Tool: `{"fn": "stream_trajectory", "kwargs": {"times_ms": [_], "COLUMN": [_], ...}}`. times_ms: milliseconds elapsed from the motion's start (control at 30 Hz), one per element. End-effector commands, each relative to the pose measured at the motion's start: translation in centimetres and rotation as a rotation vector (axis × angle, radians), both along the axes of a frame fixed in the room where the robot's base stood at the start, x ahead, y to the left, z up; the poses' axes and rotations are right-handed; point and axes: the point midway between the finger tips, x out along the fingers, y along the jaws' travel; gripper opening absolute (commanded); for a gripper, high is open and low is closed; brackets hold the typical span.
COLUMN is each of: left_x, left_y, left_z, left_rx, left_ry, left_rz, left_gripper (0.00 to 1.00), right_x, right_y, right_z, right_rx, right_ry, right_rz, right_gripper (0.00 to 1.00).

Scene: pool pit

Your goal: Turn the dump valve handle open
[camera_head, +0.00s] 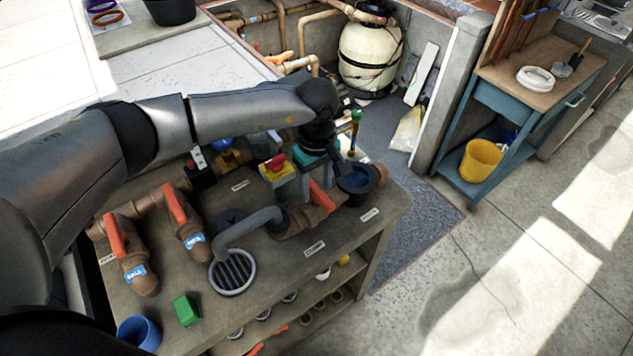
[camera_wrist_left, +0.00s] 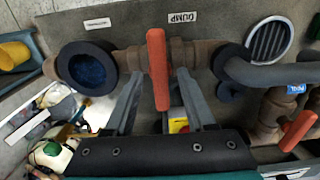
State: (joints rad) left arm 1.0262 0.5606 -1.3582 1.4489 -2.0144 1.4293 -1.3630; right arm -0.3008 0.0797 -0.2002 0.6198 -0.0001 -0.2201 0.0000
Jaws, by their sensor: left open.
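The dump valve handle (camera_head: 321,195) is an orange-red lever on a brown pipe valve at the bench's right part. In the left wrist view the handle (camera_wrist_left: 158,70) stands across the pipe, below the DUMP label (camera_wrist_left: 182,17). My left gripper (camera_head: 338,168) is open over the valve, its arm reaching in from the left. In the wrist view the gripper's two fingers (camera_wrist_left: 159,80) lie on either side of the handle, with a visible gap on each side. The arm and gripper hide part of the bench behind the valve. My right gripper is not in view.
A dark round pipe opening with blue inside (camera_head: 357,181) is right of the valve. A grey bent pipe (camera_head: 245,228) over a round drain grate (camera_head: 233,271) and two orange-handled valves (camera_head: 118,237) are left. A red-and-yellow button box (camera_head: 277,170) stands close behind.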

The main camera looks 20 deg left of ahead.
Motion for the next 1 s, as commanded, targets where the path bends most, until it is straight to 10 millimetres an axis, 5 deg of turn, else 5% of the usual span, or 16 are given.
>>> {"fn": "stream_trajectory", "kwargs": {"times_ms": [100,600,1000], "left_x": [-0.01,0.01,0.03], "left_y": [-0.02,-0.01,0.01], "left_z": [0.01,0.07,0.08], "left_rx": [0.000,0.000,-0.001], "left_ry": [0.000,0.000,-0.001], "left_rz": [0.000,0.000,0.006], "left_gripper": [0.54,0.00,0.00], "right_x": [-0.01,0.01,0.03], "right_y": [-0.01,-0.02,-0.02], "right_z": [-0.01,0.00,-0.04], "right_rx": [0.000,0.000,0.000], "right_ry": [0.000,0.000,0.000], "right_rz": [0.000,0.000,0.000], "right_gripper": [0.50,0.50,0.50]}}
